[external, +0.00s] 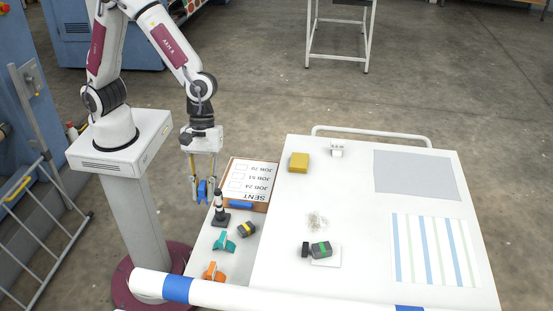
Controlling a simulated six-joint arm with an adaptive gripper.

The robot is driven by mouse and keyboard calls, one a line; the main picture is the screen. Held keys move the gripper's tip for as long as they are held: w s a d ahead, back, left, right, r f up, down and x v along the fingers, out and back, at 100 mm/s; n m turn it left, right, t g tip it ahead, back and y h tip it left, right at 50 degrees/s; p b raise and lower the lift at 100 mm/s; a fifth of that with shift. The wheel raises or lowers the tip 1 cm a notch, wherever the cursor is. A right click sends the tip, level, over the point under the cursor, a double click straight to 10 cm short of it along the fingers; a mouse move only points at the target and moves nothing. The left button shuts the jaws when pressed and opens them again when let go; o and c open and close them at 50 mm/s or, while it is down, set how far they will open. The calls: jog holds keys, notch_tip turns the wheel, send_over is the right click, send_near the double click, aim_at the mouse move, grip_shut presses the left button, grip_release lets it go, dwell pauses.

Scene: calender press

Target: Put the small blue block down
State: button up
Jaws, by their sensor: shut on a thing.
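The small blue block (202,191) is between the fingers of my gripper (203,196). My gripper points down and is shut on the block. It is near the left edge of the white table, left of the sign board and beside a black upright post-like thing (219,208). The block's lower end is close to the table edge in the picture; I cannot tell its height above the surface.
The sign board (262,170) has a blue piece (240,204) at its lower edge. Teal (223,242) and orange (213,271) clamp-like things and a dark yellow-banded thing (247,229) lie nearby. A yellow block (299,162) sits further right.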

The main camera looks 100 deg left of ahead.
jog(key=w+a+n+t+y, duration=0.1)
jog(key=w+a+n, duration=0.2)
jog(key=w+a, duration=0.45)
jog(key=w+a+n+t, duration=0.1)
jog(key=w+a+n, duration=0.25)
jog(key=w, duration=0.75)
jog(key=w+a+n+t+y, duration=0.1)
jog(key=w+a+n, duration=0.2)
jog(key=w+a, duration=0.5)
jog(key=w+a+n, duration=0.3)
jog(key=w+a, duration=0.5)
jog(key=shift+t+y, duration=0.3)
jog(key=shift+t, duration=0.1)
jog(key=shift+s+f, duration=0.1)
jog(key=shift+f, duration=2.5)
jog(key=shift+f, duration=0.1)
jog(key=shift+f, duration=3.05)
jog(key=shift+f, duration=0.1)
jog(key=shift+f, duration=1.75)
